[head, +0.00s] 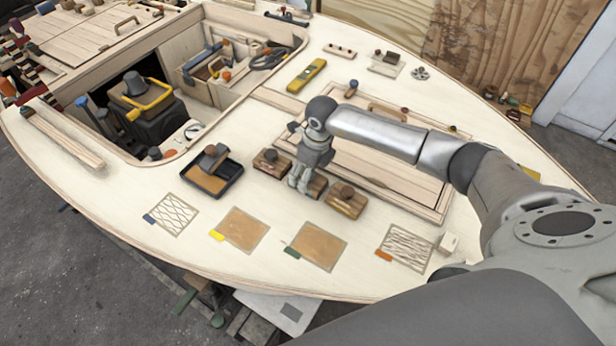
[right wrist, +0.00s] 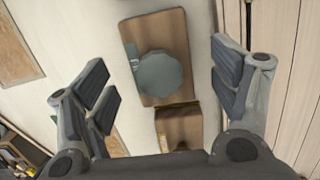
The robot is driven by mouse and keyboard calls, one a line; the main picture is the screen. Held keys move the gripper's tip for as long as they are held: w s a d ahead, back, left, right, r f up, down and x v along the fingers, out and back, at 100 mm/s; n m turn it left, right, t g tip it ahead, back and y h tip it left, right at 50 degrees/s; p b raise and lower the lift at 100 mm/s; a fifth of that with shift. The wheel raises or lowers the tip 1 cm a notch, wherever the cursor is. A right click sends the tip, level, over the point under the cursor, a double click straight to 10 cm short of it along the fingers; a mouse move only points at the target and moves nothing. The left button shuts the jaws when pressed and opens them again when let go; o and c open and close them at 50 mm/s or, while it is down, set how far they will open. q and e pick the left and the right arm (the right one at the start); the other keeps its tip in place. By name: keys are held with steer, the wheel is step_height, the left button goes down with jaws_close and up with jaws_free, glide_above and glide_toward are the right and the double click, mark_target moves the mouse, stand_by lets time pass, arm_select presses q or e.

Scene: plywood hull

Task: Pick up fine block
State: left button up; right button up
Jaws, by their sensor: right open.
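Several wooden blocks with dark round knobs stand in a row on the pale deck: a left block (head: 271,163), a middle block (head: 318,187) and a right block (head: 346,201). No readable marking shows which one is the fine block. My right gripper (head: 298,184) points down over the middle block and partly hides it. In the right wrist view my right gripper (right wrist: 168,95) is open, with a knobbed block (right wrist: 172,30) between and beyond its fingers. Another block (right wrist: 180,130) shows below it, partly cut off by the gripper body. My left gripper is out of view.
A dark tray (head: 233,181) holding a block stands left of the row. Flat sample patches, two hatched (head: 172,215) (head: 405,248) and two brown (head: 243,231) (head: 318,246), lie in front. A framed hatch panel (head: 390,185) lies behind. An open hatch with tools (head: 150,95) is at left.

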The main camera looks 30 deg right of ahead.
steer(key=shift+f, duration=0.8)
steer(key=shift+a+f, duration=0.1)
steer(key=shift+f, duration=0.05)
steer(key=shift+w, duration=0.1)
steer(key=shift+c, duration=1)
steer(key=c, duration=0.5)
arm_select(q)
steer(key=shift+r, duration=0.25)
arm_select(e)
steer(key=c, duration=0.5)
